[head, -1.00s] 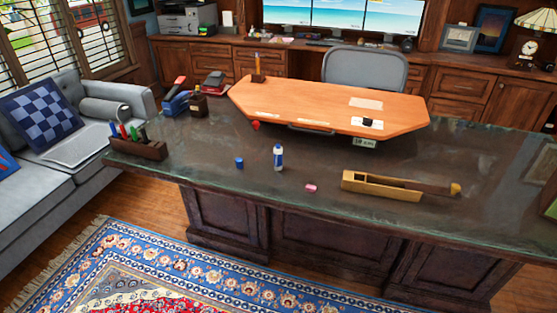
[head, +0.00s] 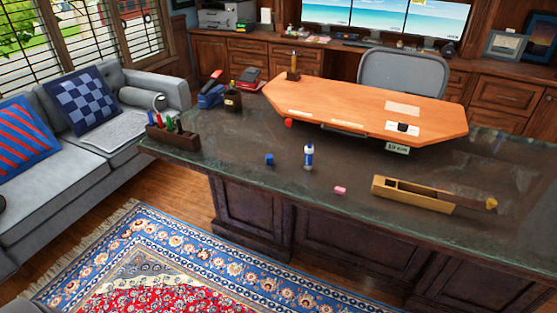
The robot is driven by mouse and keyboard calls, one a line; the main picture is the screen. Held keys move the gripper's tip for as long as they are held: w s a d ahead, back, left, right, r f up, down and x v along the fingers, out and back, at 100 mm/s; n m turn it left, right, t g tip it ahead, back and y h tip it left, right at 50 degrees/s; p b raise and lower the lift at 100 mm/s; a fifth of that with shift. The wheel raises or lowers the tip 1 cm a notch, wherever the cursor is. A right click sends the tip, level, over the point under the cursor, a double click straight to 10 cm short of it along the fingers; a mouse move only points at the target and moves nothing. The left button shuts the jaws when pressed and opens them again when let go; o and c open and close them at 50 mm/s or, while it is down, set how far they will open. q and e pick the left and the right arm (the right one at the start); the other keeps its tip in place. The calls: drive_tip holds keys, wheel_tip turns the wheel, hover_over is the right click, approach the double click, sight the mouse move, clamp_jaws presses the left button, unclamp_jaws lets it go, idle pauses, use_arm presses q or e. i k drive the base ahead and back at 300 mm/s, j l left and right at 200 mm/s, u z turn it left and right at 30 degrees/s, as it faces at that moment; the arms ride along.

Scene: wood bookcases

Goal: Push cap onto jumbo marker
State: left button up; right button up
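The jumbo marker (head: 308,157) stands upright near the middle of the dark desk top in the head view. It has a white body with blue parts. A small blue cap (head: 269,159) sits on the desk to the left of the marker, apart from it. Neither of my grippers shows in the head view.
A pink eraser (head: 340,190) and a long wooden box (head: 415,194) lie to the right on the desk (head: 245,150). A pen holder (head: 173,137) stands at the left end. A rug (head: 190,260) covers the floor in front.

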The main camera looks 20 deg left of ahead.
sight(309, 151)
drive_tip(key=i+l+u, duration=0.4)
drive_tip(key=i, duration=0.2)
drive_tip(key=i+l+u, duration=0.35)
drive_tip(key=l, duration=0.35)
drive_tip(key=i, duration=0.15)
